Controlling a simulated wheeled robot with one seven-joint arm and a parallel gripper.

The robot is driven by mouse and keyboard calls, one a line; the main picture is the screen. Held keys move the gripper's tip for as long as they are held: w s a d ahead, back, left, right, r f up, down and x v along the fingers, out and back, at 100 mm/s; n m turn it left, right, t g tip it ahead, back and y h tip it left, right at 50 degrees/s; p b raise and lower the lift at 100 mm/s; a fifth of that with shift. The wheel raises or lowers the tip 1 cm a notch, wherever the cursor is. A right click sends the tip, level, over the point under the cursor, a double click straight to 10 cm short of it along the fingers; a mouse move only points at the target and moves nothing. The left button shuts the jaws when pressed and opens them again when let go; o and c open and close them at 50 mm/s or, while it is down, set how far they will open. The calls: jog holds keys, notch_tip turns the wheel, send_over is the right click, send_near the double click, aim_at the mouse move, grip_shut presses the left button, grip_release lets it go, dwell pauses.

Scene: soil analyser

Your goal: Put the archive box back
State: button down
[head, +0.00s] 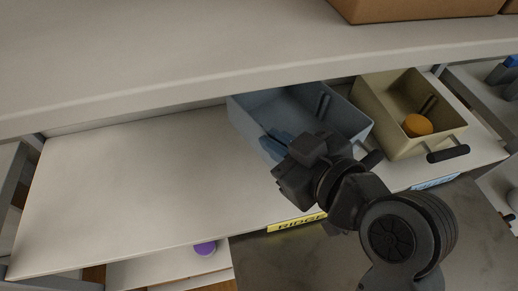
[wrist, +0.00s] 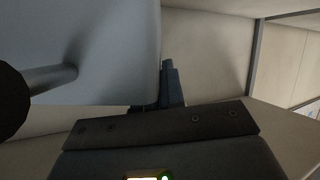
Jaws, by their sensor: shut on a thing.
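A blue-grey open box (head: 345,109) with dark handles stands on the white shelf board (head: 130,180); I take it for the archive box, though no name on it is readable. My gripper (head: 279,142) is at its near left side, shut on the box's wall. In the wrist view the box's smooth wall (wrist: 90,40) and a bar handle (wrist: 50,79) fill the left, with my gripper's fingers (wrist: 172,88) at the wall's edge. My wrist hides part of the box's front and the exact contact.
A beige box (head: 390,110) holding an orange round thing (head: 417,125) stands close on the right. A yellow label (head: 297,222) and a blue label (head: 436,182) mark the shelf's front edge. The shelf's left is bare. Another shelf (head: 200,50) overhangs behind. A purple thing (head: 205,248) lies below.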

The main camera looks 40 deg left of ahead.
jog(key=shift+a+f, duration=0.55)
jog(key=shift+f, duration=0.45)
jog(key=shift+a+f, duration=0.55)
jog(key=shift+f, duration=0.4)
jog(key=shift+a+f, duration=0.55)
jog(key=shift+f, duration=0.45)
jog(key=c, duration=1.2)
grip_release()
jog(key=shift+f, duration=0.1)
jog(key=shift+c, duration=0.2)
jog(key=v, duration=1.2)
